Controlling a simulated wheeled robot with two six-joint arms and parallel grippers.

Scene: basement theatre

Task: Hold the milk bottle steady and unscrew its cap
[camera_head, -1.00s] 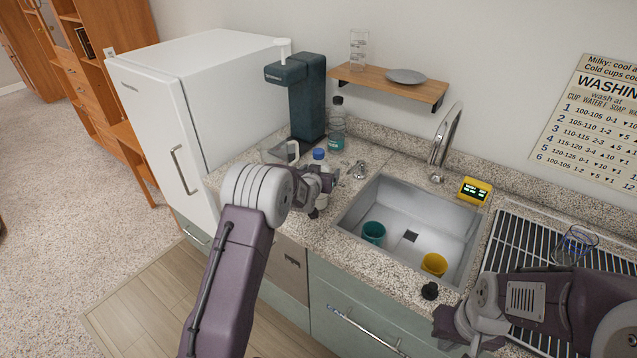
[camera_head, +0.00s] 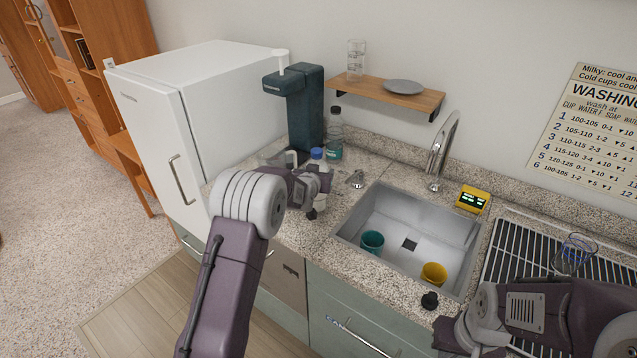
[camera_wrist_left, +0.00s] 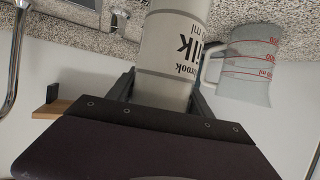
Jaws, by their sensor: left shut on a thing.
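The milk bottle is white with black lettering and a blue cap (camera_head: 316,154). It stands on the counter left of the sink in the head view, mostly hidden behind my wrist. In the left wrist view the bottle (camera_wrist_left: 176,45) shows upside down between the fingers. My left gripper (camera_head: 318,184) is shut on the bottle's body, below the cap. The cap appears to be on the bottle. My right gripper (camera_head: 440,332) is at the lower right, in front of the counter edge and away from the bottle. Its fingers are not clear.
A measuring jug (camera_wrist_left: 247,65) stands close beside the bottle. A dark dispenser (camera_head: 300,115) and a clear bottle (camera_head: 334,138) stand behind. The sink (camera_head: 390,218) on the right holds a teal cup (camera_head: 372,242) and a yellow cup (camera_head: 434,274). A drying rack (camera_head: 505,262) lies beyond it.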

